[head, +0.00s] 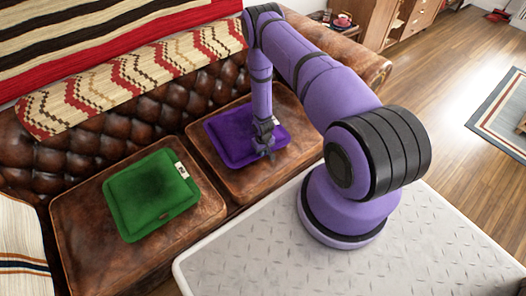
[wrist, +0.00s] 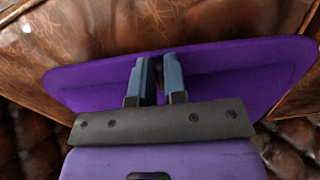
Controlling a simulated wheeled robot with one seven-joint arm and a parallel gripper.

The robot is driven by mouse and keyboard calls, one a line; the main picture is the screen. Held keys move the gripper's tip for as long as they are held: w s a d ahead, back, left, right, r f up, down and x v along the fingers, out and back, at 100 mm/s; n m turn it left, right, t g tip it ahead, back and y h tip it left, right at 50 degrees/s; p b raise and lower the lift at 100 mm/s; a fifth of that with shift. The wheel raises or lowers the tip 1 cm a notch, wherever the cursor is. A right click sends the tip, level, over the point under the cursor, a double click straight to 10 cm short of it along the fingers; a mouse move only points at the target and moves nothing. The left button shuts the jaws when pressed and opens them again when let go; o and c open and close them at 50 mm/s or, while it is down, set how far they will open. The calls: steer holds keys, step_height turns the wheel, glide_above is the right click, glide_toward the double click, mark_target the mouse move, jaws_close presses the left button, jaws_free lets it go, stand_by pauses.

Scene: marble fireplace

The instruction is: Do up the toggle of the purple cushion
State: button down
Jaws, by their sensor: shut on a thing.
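The purple cushion (head: 224,136) lies flat on the right seat of the brown leather sofa, and it fills the middle of the wrist view (wrist: 222,78). My gripper (head: 267,154) reaches down onto the cushion near its front edge. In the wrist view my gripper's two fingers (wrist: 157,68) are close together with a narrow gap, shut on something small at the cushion. The toggle itself cannot be made out; the fingers hide it. A fold or opening line shows in the purple cloth near the fingertips.
A green cushion (head: 148,196) with a white tag lies on the left seat (head: 75,215). A patterned throw (head: 130,75) hangs over the tufted sofa back. A pale textured platform (head: 420,245) is under my arm's base.

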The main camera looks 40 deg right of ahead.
steer(key=c, duration=1.2)
jaws_free()
steer(key=shift+o, duration=0.2)
step_height(320, 180, up, 11)
steer(key=shift+f, duration=0.1)
